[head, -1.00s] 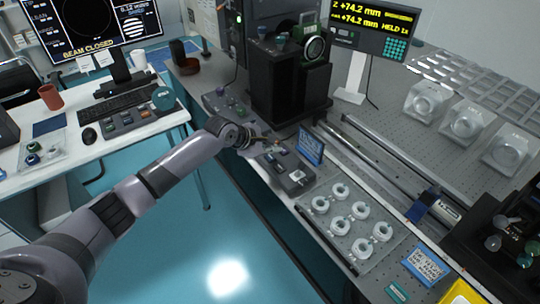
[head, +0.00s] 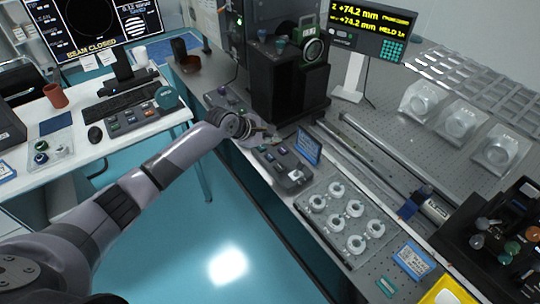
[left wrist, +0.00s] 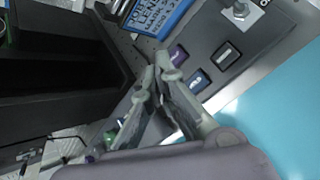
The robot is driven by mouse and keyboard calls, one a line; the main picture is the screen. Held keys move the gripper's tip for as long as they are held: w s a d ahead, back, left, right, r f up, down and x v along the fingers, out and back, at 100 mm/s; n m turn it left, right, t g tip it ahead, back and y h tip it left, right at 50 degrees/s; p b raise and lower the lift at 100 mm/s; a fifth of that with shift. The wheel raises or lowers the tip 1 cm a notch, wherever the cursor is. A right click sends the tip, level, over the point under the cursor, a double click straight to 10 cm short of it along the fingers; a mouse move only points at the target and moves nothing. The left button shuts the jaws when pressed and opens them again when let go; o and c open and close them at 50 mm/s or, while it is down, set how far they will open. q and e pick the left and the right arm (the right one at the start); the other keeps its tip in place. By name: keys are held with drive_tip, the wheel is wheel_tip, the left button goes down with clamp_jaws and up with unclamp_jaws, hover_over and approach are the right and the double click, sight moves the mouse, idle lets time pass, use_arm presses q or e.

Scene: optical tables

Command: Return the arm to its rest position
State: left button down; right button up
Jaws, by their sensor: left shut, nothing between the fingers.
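My left arm reaches in from the left in the head view. Its gripper (head: 262,130) is over the near edge of the optical table (head: 345,150), by a grey control box (head: 285,168). In the left wrist view the two fingers (left wrist: 160,62) meet at their tips, with nothing between them. Behind the fingertips in that view is the control box with square buttons (left wrist: 197,82). My right gripper does not show in either view.
A tall black instrument (head: 288,80) stands just past the gripper. A blue sign (head: 308,146) and a tray of white rings (head: 345,218) are to the right. A white desk (head: 110,140) stands left. Open blue floor (head: 220,230) lies between.

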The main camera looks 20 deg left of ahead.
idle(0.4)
